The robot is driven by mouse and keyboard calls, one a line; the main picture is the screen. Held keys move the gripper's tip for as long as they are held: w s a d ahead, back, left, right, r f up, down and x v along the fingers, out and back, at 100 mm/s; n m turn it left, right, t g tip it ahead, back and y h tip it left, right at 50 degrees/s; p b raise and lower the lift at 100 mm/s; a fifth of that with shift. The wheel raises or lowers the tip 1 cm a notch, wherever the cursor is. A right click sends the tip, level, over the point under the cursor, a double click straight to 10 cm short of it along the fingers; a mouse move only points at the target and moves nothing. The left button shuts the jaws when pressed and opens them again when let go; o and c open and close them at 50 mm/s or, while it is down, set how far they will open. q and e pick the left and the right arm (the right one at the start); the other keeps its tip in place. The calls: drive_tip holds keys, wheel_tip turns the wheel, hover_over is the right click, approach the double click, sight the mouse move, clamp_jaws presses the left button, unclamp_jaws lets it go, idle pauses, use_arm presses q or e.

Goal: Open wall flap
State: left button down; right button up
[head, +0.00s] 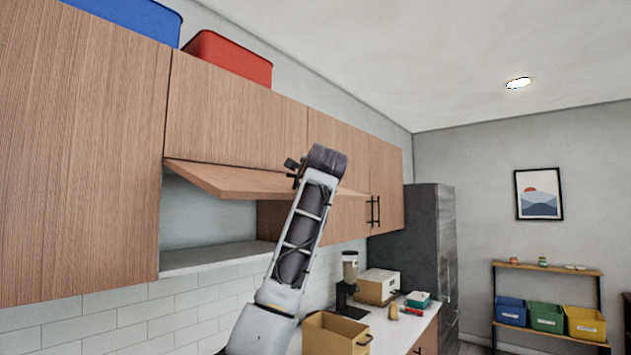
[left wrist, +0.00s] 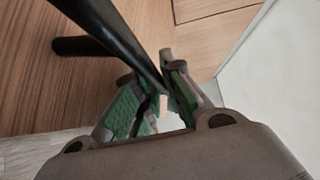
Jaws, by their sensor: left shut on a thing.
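The wooden wall flap (head: 225,181) is swung up and outward from its cabinet, tilted, with the grey cabinet interior (head: 200,215) showing below it. My left gripper (head: 296,170) is at the front edge of the flap in the head view, its fingers mostly hidden by the wrist. In the left wrist view the green-padded fingers of my left gripper (left wrist: 160,92) are shut on the black bar handle (left wrist: 118,38), with wood grain (left wrist: 40,80) behind it. My right gripper is not in view.
Closed upper cabinets (head: 80,150) flank the flap. A blue bin (head: 130,18) and a red bin (head: 232,62) stand on top. A dark fridge (head: 415,235) is beyond.

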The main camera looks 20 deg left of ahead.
use_arm(q)
drive_tip(key=c, duration=1.8)
unclamp_jaws()
drive_tip(key=shift+a, duration=0.2)
drive_tip(key=shift+s+d, duration=0.25)
drive_tip(key=shift+v, duration=5.65)
